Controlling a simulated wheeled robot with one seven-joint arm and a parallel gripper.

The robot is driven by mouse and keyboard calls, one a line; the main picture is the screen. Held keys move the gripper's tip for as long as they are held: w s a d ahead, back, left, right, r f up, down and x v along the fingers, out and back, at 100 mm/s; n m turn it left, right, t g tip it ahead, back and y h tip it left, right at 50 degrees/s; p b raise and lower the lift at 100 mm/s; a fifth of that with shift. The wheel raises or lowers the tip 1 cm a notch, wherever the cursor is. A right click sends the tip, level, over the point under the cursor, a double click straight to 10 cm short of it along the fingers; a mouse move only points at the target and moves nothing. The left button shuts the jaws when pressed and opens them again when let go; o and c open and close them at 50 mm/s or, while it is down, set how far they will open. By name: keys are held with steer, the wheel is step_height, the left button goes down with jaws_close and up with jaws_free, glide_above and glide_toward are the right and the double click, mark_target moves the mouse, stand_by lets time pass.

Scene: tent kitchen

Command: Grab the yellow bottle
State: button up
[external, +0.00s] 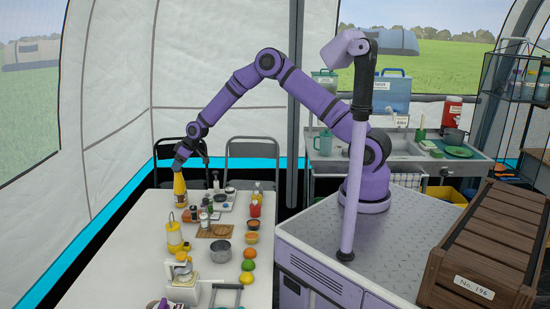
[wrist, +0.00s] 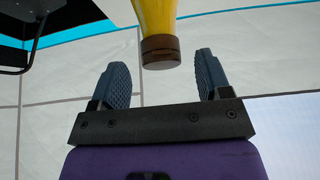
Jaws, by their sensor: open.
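The yellow bottle (external: 180,191) stands upright at the far left part of the white table. In the wrist view its yellow body (wrist: 157,16) enters from the top edge, and its brown cap (wrist: 160,52) points towards my gripper. My gripper (wrist: 161,75) is open, with one dark ribbed finger on each side of the cap's end and a gap on both sides. In the external view my gripper (external: 179,165) is right at the bottle's top, so the cap is hard to make out there.
Several small bottles and jars crowd the table (external: 130,260) right of the bottle. A yellow lantern (external: 174,237) stands nearer the camera, with a metal pot (external: 221,248) and fruit beside it. Two dark folding chairs (external: 252,150) stand behind. The table's left side is clear.

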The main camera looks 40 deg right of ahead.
mark_target(180, 187)
steer(key=x, duration=0.4)
steer(key=shift+f, duration=0.25)
jaws_close()
